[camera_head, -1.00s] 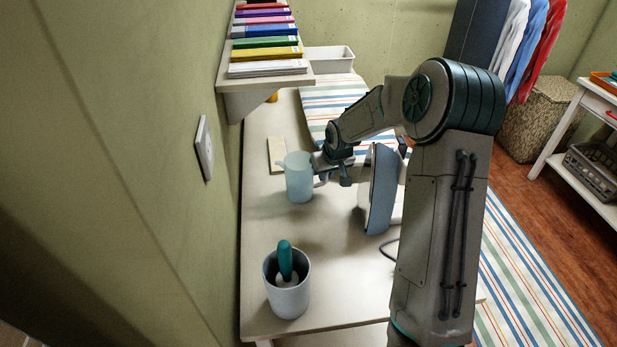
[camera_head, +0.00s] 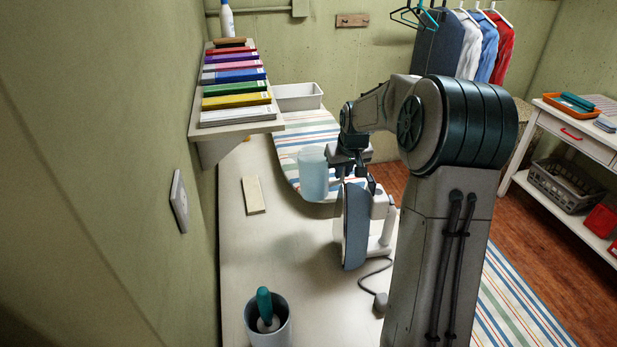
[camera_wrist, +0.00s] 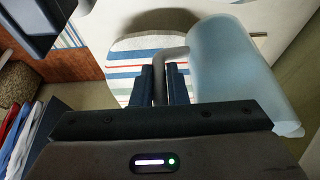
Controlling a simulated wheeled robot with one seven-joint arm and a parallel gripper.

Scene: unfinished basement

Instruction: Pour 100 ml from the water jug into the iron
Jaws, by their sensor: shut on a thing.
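The translucent light-blue water jug (camera_head: 313,174) is upright in the head view, above the far part of the counter. In the wrist view the jug (camera_wrist: 232,68) is at the right, with its handle between my fingers. My gripper (camera_wrist: 165,82) is shut on that handle. It also shows in the head view (camera_head: 345,166), to the right of the jug. The water level is not clear.
A grey cup with a teal-handled brush (camera_head: 267,318) stands at the near edge. A cream strip (camera_head: 253,195) lies on the counter (camera_head: 285,262). The striped ironing board (camera_head: 302,134) and a white bin (camera_head: 297,97) are behind.

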